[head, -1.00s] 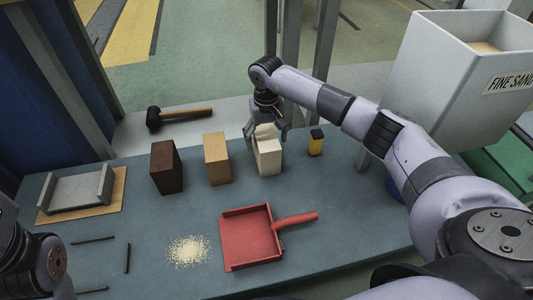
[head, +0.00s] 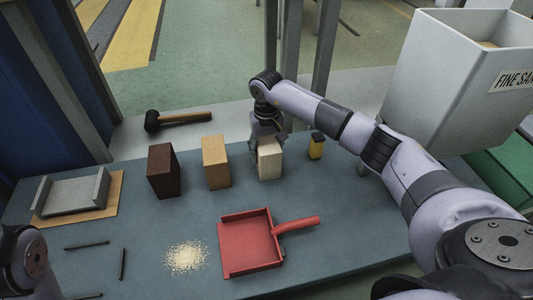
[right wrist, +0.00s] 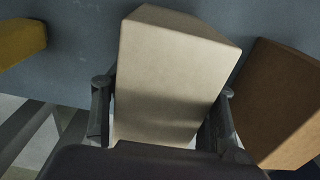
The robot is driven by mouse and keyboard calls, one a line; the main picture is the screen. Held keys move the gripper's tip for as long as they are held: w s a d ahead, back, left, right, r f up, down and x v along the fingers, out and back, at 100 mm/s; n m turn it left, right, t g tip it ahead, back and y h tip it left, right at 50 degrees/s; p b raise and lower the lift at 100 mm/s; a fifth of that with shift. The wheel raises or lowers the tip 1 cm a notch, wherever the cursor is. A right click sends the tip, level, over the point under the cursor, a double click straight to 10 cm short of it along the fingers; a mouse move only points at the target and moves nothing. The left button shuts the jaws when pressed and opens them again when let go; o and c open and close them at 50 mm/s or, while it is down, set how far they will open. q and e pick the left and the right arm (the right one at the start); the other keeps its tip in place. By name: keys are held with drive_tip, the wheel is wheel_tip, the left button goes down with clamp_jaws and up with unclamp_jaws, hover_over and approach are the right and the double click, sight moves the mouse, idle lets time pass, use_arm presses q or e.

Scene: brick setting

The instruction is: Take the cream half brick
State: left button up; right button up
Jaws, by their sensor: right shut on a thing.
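The cream half brick (head: 271,163) stands upright on the blue-grey table, the rightmost of three bricks in the head view. My right gripper (head: 268,139) reaches it from behind and above. In the right wrist view, the gripper (right wrist: 163,115) has one finger on each side of the cream half brick (right wrist: 172,75) and is shut on it. The brick seems to rest on the table still; its lower end is hidden in the wrist view. Part of my left arm shows at the lower left of the head view, but its gripper is out of view.
A tan brick (head: 216,163) and dark brown brick (head: 163,172) stand left of the cream one. A yellow-black object (head: 317,147) stands right. A red dustpan (head: 250,246) and sand pile (head: 186,257) lie in front. A mallet (head: 178,118) lies behind; a sand bin (head: 450,90) is at right.

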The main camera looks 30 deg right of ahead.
drive_tip(key=shift+r, duration=0.1)
clamp_jaws()
idle(0.3)
